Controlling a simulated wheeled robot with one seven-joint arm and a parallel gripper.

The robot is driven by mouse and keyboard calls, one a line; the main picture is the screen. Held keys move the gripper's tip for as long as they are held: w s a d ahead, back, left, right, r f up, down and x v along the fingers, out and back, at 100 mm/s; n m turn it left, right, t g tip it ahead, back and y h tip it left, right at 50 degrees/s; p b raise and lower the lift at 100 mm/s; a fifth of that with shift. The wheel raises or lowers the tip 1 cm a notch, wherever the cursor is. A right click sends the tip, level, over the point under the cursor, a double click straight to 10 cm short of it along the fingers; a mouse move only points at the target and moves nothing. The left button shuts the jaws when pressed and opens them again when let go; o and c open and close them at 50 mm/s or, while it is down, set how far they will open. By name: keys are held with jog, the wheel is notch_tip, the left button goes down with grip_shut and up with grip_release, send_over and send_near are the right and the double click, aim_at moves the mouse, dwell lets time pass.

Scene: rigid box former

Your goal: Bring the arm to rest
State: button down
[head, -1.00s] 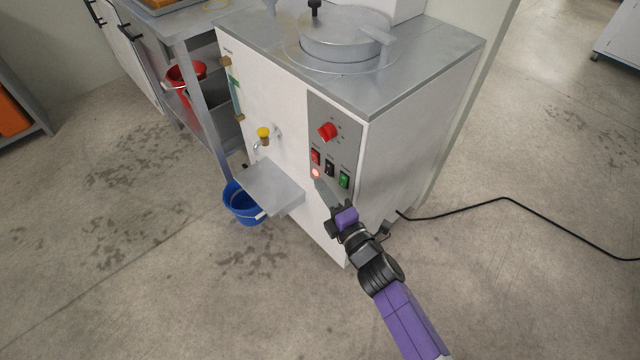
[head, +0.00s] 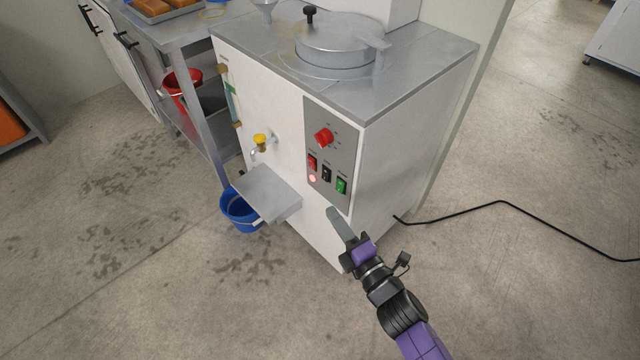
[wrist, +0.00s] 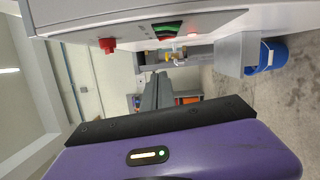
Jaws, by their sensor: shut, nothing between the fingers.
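My gripper (head: 334,217) is shut and empty, its grey fingers together. In the head view it is in front of the white machine's front face, below and slightly right of the control panel (head: 331,152). The fingertips look apart from the switches. The panel has a red knob (head: 324,138), a red switch, a black switch and a green switch (head: 341,186), with a lit lamp (head: 311,178) under the red one. In the wrist view the closed fingers (wrist: 157,92) point away from the camera, and the red knob (wrist: 107,45) shows at upper left.
A metal shelf (head: 266,193) juts from the machine (head: 410,150) under a yellow-handled tap (head: 260,141). A blue bucket (head: 238,211) stands below it. A black cable (head: 500,203) crosses the floor at right. A steel table (head: 190,38) with a red bucket (head: 180,88) stands left. The foreground floor is clear.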

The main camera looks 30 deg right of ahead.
jog(key=s+a+r+m+g, duration=0.1)
jog(key=s+r+m, duration=0.3)
jog(key=s+m, duration=0.5)
jog(key=s+r+m+g+h+p, duration=0.1)
jog(key=s+r+m, duration=0.35)
jog(key=s, duration=0.85)
jog(key=s+a+r+m+g, duration=0.15)
jog(key=s+r+m, duration=0.25)
jog(key=s+m, duration=0.5)
notch_tip(320, 180, up, 13)
jog(key=s+n+p, duration=0.2)
jog(key=p, duration=1)
jog(key=shift+d, duration=0.3)
